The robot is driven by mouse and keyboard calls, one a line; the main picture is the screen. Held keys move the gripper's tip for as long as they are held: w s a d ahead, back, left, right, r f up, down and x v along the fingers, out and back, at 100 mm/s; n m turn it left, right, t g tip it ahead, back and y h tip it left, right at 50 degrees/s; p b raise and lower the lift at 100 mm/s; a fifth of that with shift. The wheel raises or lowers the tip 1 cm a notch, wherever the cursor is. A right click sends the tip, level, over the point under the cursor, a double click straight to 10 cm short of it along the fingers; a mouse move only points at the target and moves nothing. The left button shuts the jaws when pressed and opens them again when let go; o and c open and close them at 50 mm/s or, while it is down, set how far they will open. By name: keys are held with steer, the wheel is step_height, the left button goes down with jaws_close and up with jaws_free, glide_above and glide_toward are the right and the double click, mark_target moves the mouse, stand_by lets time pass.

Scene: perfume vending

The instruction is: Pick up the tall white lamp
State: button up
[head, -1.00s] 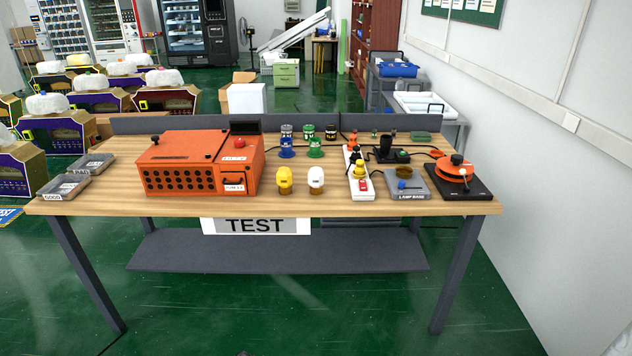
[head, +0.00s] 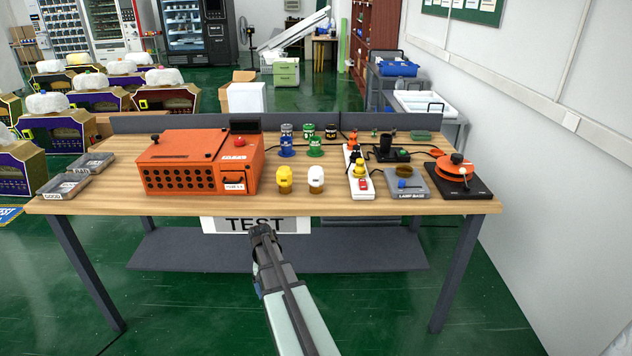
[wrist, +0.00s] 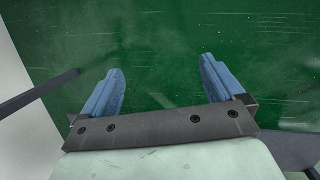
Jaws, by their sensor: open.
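The white lamp (head: 316,177) stands upright near the front middle of the table, with a brownish base. A yellow lamp (head: 284,178) of like size stands just left of it. My gripper (head: 262,232) is in front of the table, below its front edge and apart from the lamps. In the wrist view my gripper (wrist: 162,85) is open and empty, its two blue fingers wide apart over the green floor. No lamp shows in the wrist view.
On the table (head: 110,205) an orange box (head: 180,165) stands left of the lamps. A white power strip (head: 357,175), a grey lamp base (head: 406,185) and an orange round device (head: 456,172) stand to the right. Blue and green items (head: 315,148) stand behind. The table front before the lamps is clear.

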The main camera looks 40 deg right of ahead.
steer(key=w+d+r+m, duration=0.1)
steer(key=d+r, duration=0.4)
steer(key=r, duration=0.2)
steer(key=w+d+r+m+t, duration=0.1)
steer(key=d+r, duration=0.5)
steer(key=r, duration=0.1)
steer(key=w+d+r+m, duration=0.1)
steer(key=d+r, duration=0.5)
steer(key=shift+d+r+h, duration=0.25)
steer(key=shift+r+h, duration=0.15)
step_height(320, 180, up, 17)
steer(key=t, duration=0.2)
glide_above(318, 169)
steer(key=shift+r, duration=0.1)
step_height(318, 169, down, 8)
steer(key=shift+f, duration=0.15)
steer(key=shift+w+f, duration=0.25)
steer(key=shift+f, duration=1.1)
steer(key=shift+w+f, duration=0.2)
steer(key=shift+f, duration=1.15)
steer(key=c, duration=1.2)
